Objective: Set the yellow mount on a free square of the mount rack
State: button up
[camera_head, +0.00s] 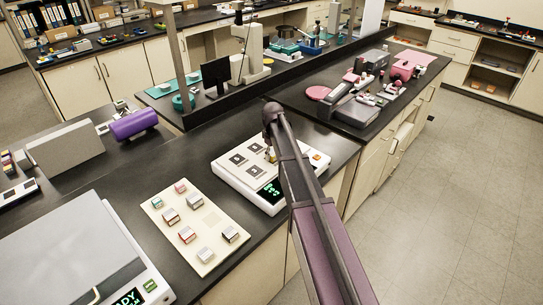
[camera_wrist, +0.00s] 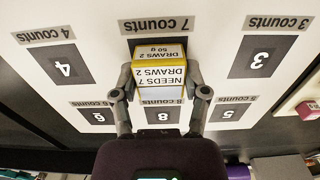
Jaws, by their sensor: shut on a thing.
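The yellow mount (camera_wrist: 158,68) is a yellow and white block with printed labels, "NEEDS 7 DRAWS 2" and "50 g DRAWS 2". My gripper (camera_wrist: 160,90) is shut on it. It is over the "7 counts" place of a white instrument (camera_head: 240,190) with several dark numbered squares; I cannot tell whether it touches the surface. In the head view the gripper is mostly hidden by my arm. A cream board (camera_head: 160,222), which looks like the mount rack, stands left of the instrument. It bears several mounts with coloured sides, and a paler bare square (camera_head: 212,218) shows at its right middle.
The instrument has a green-lit display (camera_head: 271,190) at its front. A large grey machine (camera_head: 65,255) fills the bench's left front. A purple cylinder (camera_head: 134,124) and a grey box (camera_head: 65,150) stand behind the board. Dark benchtop is clear between board and instrument.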

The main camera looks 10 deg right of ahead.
aim_at(273, 153)
jog(key=shift+r, duration=0.1)
notch_tip(273, 153, up, 3)
jog(key=p, duration=0.3)
jog(key=shift+r, duration=0.1)
jog(key=s+a, duration=0.1)
jog(key=s, duration=0.4)
jog(key=s+a+r+p, duration=0.1)
jog(key=s, duration=0.4)
jog(key=s+a+p, duration=0.1)
jog(key=s, duration=0.4)
jog(key=shift+s+r, duration=0.3)
jog(key=shift+s, duration=0.1)
jog(key=o, duration=0.4)
grip_shut()
jog(key=shift+w+f+b, duration=0.1)
jog(key=shift+f+b, duration=0.6)
jog(key=shift+f, duration=0.05)
jog(key=shift+r, duration=0.1)
jog(key=shift+d, duration=0.2)
